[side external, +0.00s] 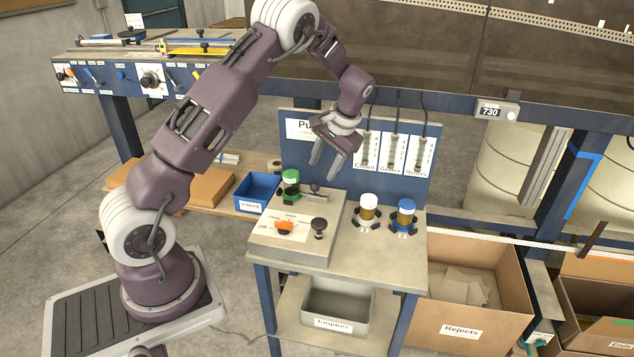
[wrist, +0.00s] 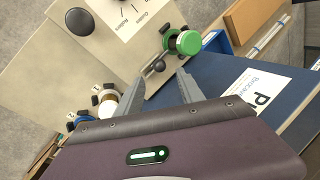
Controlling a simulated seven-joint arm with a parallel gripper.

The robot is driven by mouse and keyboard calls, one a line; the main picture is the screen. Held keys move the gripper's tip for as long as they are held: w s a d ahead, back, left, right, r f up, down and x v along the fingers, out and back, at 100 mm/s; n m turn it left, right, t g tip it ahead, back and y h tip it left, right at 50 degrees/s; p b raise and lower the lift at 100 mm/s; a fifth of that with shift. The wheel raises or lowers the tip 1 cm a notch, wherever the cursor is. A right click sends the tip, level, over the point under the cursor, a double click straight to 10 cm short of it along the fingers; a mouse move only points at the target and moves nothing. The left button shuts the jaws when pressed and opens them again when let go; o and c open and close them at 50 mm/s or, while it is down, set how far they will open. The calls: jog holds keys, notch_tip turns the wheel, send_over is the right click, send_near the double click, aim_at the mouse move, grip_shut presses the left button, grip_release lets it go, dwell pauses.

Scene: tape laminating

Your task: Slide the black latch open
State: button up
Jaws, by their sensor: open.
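A small dark slide bar with a round black knob, which looks like the black latch (side external: 315,188), sits on the grey control box beside the green-capped jar (side external: 291,180). In the wrist view the latch (wrist: 157,67) shows just beyond my fingertips, beside the green-capped jar (wrist: 187,43). My gripper (side external: 322,170) is open and empty, pointing down above the latch and apart from it. In the wrist view the gripper (wrist: 161,80) has its two grey fingers spread, with the latch seen between and beyond their tips.
The control box (side external: 262,241) also carries an orange switch (side external: 284,226) and a larger black knob (side external: 319,226). A white-capped jar (side external: 369,205) and a blue-capped jar (side external: 405,212) stand to the right. A blue bin (side external: 250,191) is at left; a blue panel (side external: 300,150) rises behind.

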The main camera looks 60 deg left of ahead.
aim_at(316, 184)
jog(key=x, duration=0.7)
grip_shut()
dwell(1.2)
